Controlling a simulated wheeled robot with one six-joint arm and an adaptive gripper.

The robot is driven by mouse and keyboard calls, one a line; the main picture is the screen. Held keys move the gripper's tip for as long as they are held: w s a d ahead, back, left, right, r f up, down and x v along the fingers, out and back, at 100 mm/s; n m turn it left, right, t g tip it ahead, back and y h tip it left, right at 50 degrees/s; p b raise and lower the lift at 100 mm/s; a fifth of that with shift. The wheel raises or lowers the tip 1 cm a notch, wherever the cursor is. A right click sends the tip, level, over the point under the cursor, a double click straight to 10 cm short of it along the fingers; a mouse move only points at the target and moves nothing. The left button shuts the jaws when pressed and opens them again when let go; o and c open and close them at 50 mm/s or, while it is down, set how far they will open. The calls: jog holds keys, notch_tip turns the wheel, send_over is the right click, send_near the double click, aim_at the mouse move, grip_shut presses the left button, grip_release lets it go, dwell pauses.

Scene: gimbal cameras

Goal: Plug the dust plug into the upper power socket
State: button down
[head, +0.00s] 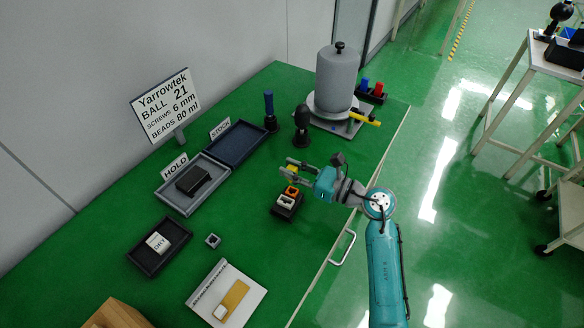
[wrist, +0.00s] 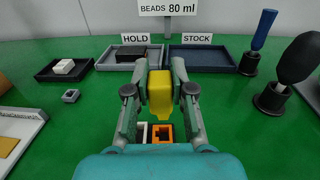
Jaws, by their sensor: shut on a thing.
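A yellow dust plug (wrist: 160,92) is held between the two fingers of my gripper (wrist: 160,88) in the wrist view. In the head view my gripper (head: 289,171) is above the table, just above and behind a small black socket block (head: 286,212). The block carries an orange socket (head: 291,190) and a white socket (head: 286,201); the orange one lies higher in the picture. In the wrist view the orange socket (wrist: 163,132) and white socket (wrist: 148,128) show below the plug, apart from it. My gripper hides part of the block there.
The HOLD tray (head: 166,199) with a black block and the empty STOCK tray (head: 254,137) lie behind. A blue-handled tool (head: 269,110), a dark rounded tool (head: 302,124) and a large grey cylinder (head: 338,80) stand farther back. A small grey square part (head: 213,240) lies left.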

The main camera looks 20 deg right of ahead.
jog(key=shift+f, duration=0.1)
jog(key=shift+f, duration=1.6)
jog(key=shift+s+f, duration=0.1)
jog(key=shift+f, duration=1.25)
dwell(0.5)
jog(key=c, duration=0.9)
grip_release()
jog(key=shift+d, duration=0.1)
jog(key=v, duration=1.2)
